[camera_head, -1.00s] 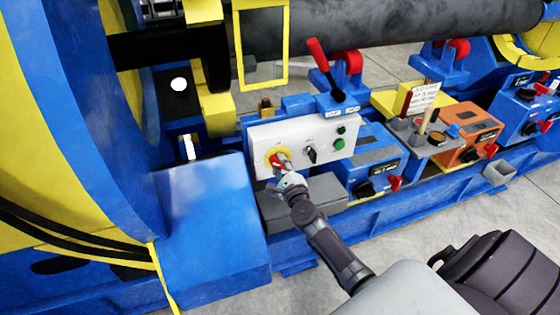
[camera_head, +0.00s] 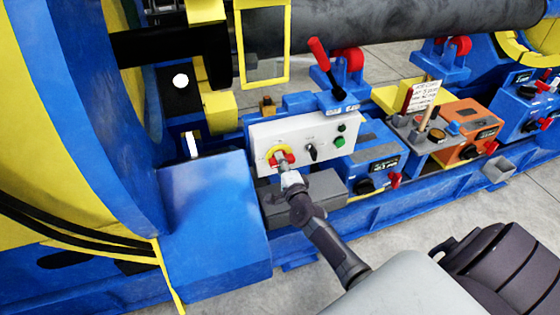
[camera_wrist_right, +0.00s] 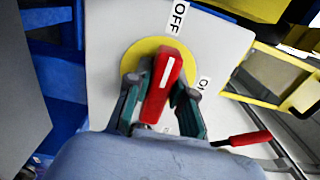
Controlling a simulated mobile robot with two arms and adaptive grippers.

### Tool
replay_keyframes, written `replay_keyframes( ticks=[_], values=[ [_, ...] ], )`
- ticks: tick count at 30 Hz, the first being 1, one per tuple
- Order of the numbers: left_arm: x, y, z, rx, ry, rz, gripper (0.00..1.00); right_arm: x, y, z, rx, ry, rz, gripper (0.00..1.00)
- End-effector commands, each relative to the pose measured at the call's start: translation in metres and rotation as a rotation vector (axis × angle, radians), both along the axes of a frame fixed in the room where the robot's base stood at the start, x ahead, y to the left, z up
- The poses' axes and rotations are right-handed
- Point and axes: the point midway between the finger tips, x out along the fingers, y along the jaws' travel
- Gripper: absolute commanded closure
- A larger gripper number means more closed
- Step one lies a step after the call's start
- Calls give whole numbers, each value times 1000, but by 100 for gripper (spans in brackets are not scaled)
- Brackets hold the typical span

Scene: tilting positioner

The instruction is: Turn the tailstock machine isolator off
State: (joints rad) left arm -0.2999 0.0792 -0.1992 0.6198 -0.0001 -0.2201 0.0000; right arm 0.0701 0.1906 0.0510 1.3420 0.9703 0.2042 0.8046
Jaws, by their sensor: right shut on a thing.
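The isolator is a red rotary handle (camera_wrist_right: 165,82) on a yellow round plate (camera_wrist_right: 143,52), on the front of a white control panel (camera_head: 319,139). My right gripper (camera_wrist_right: 161,90) is shut on the handle, one finger on each side. In the head view the right gripper (camera_head: 282,164) covers the middle of the handle, with red showing beside it. My left gripper is in neither view.
The panel also has a black selector (camera_head: 312,151) and a green button (camera_head: 339,142). A red-knobbed lever (camera_head: 320,55) stands behind it. A grey box (camera_head: 318,190) lies below, and a large blue housing (camera_head: 213,225) is close on the left. Floor is clear at lower right.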

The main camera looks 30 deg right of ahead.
Motion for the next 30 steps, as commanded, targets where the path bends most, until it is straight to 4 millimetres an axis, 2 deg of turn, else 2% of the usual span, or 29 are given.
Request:
replay_keyframes(
  ticks=[16,17,21,30],
  values=[
    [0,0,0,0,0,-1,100,0,1,-2,-23,9,2,100],
    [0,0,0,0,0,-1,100,0,1,-2,-23,9,2,73],
    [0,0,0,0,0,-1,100,0,1,-1,-22,7,2,52],
    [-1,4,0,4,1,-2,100,-2,1,-1,-20,6,1,52]
  ],
)
